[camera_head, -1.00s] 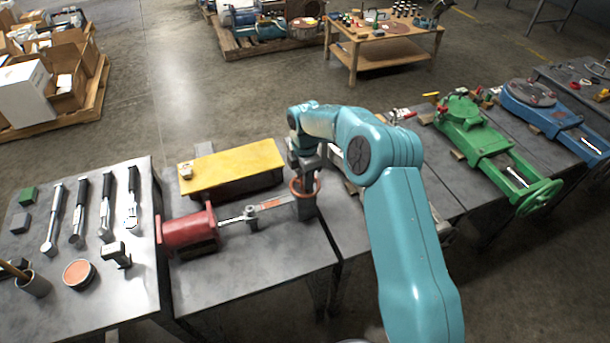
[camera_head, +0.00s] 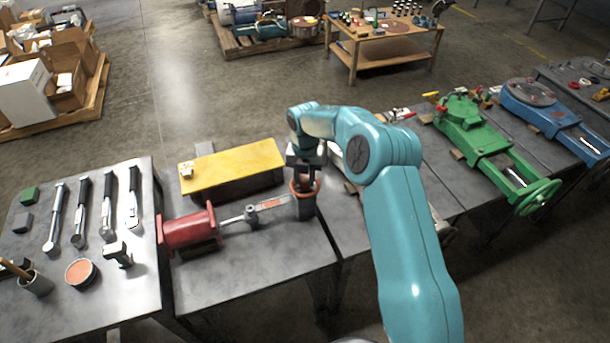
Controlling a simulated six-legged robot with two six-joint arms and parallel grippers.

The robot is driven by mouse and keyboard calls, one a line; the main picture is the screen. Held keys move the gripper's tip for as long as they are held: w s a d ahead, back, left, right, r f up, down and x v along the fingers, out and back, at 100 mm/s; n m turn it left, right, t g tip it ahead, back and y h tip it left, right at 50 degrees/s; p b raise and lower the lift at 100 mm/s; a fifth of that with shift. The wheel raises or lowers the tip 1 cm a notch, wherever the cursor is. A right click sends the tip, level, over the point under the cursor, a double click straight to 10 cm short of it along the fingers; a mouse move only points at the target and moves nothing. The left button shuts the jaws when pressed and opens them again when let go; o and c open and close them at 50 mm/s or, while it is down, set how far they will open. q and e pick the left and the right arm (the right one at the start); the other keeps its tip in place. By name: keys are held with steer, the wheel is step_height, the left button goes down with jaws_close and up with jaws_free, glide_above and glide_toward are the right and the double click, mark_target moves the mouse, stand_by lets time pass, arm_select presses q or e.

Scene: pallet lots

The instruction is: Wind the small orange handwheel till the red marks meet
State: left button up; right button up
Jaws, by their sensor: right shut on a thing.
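The small orange handwheel (camera_head: 316,191) sits on a grey block at the end of a rod assembly on the middle table. The rod (camera_head: 233,219) runs left to a red cylinder (camera_head: 189,229). A small orange-red patch (camera_head: 270,203) shows on the bar by the wheel; I cannot make out whether marks meet. My right gripper (camera_head: 303,182) points down at the handwheel and is shut on it; the gripper and wrist hide part of the wheel. My left gripper is not in view.
A yellow-topped block (camera_head: 233,166) lies behind the rod. Several hand tools (camera_head: 81,212), a tin (camera_head: 80,272) and a cup (camera_head: 35,284) are on the left table. Green (camera_head: 485,145) and blue (camera_head: 545,110) machines stand at right. The middle table's front is clear.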

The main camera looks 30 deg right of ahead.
steer(key=n, duration=0.5)
steer(key=shift+w+r+n, duration=0.15)
steer(key=shift+r+n, duration=0.05)
steer(key=shift+n, duration=0.2)
stand_by(0.4)
steer(key=o, duration=1)
steer(key=shift+o, duration=0.3)
steer(key=shift+f, duration=0.1)
